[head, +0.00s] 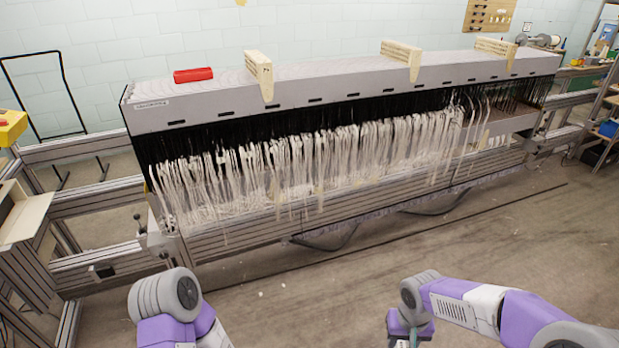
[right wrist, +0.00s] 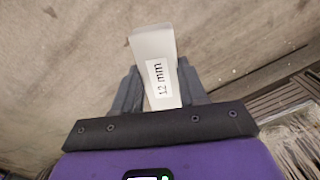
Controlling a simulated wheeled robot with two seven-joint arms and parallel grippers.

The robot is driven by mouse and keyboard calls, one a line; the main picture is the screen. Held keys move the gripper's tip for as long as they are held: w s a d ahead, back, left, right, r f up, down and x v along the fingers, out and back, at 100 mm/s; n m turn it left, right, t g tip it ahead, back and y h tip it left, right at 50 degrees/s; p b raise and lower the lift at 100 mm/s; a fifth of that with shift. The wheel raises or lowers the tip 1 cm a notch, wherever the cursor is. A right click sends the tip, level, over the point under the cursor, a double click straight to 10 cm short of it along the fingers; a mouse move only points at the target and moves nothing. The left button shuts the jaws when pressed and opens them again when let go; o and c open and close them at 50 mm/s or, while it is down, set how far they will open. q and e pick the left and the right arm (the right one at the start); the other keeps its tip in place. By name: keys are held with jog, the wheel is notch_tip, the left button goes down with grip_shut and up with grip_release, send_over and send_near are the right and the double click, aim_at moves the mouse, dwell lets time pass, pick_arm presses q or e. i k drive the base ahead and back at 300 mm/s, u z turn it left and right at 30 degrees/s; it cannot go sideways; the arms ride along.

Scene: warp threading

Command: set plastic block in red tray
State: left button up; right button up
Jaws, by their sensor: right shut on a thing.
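The plastic block (right wrist: 150,45) is whitish, with a label reading "12 mm". In the right wrist view it sits between the dark fingers of my right gripper (right wrist: 160,85), which is shut on it above the concrete floor. In the head view my right gripper (head: 408,337) is at the bottom edge, mostly cut off. A red box-shaped thing (head: 193,75) lies on the left part of the warp machine's top; I cannot tell whether it is the red tray. My left arm shows at the bottom left, but its gripper is out of view.
The long warp machine (head: 340,95) with hanging white threads spans the middle. Several pale wooden clamps (head: 259,72) stand along its top edge. A metal frame (head: 95,205) stands at the left and shelving at the far right. The floor (head: 480,270) in front is mostly clear.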

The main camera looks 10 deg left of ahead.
aim_at(193, 79)
jog(key=i, duration=1.6)
jog(key=u, duration=2)
jog(key=i, duration=0.5)
jog(key=z, duration=0.1)
